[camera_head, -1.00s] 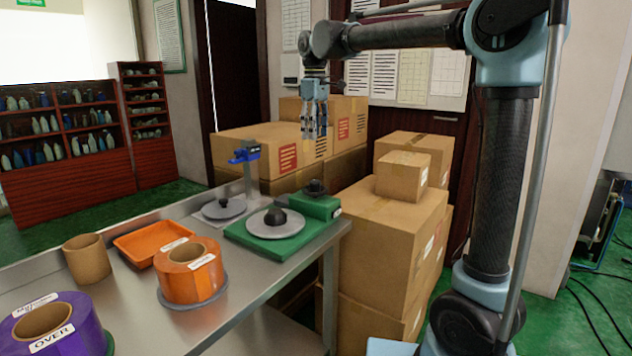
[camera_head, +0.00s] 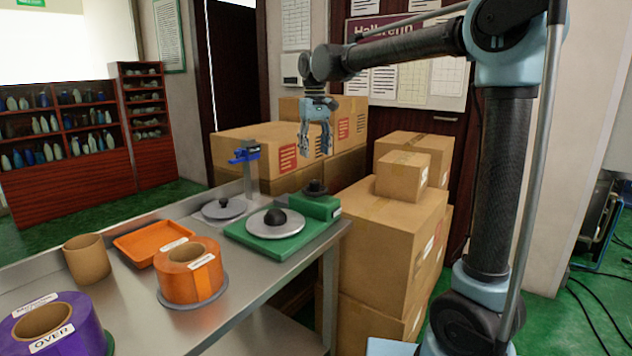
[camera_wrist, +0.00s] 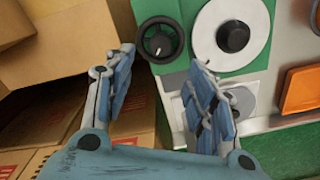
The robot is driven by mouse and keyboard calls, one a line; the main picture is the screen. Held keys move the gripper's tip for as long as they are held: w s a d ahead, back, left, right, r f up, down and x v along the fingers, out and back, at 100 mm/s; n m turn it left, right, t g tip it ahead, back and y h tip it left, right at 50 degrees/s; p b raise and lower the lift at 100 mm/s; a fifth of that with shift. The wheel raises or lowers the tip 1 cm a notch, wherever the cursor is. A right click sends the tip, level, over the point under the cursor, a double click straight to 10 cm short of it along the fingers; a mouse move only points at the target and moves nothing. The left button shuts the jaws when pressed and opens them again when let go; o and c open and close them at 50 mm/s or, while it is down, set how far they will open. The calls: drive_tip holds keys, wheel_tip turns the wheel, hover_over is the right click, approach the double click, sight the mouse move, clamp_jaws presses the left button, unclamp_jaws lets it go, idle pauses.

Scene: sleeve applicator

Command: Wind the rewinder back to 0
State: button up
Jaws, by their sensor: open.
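The rewinder has a green base (camera_head: 290,248) with a pale round disc (camera_head: 262,231) and black hub on it. At its right end is a green box (camera_head: 322,209) with a black knob (camera_head: 315,187) on top. In the wrist view the knob (camera_wrist: 161,39) is a black dial with a pale mark, left of the white disc (camera_wrist: 207,40). No readable number shows. My gripper (camera_head: 315,148) is open and empty above the box, apart from the knob. In the wrist view its fingers (camera_wrist: 161,57) are spread, with the knob just beyond the gap between the tips.
An orange roll (camera_head: 190,271), an orange tray (camera_head: 147,245), a cardboard core (camera_head: 86,259) and a purple roll (camera_head: 42,327) are on the metal table. A grey plate (camera_head: 224,208) and blue-headed post (camera_head: 245,165) stand behind the rewinder. Cardboard boxes (camera_head: 395,235) crowd the right side.

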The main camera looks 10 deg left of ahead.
sight(315, 181)
wheel_tip(315, 181, down, 11)
drive_tip(key=shift+r, duration=0.15)
drive_tip(key=shift+c, duration=0.6)
drive_tip(key=c, duration=0.9)
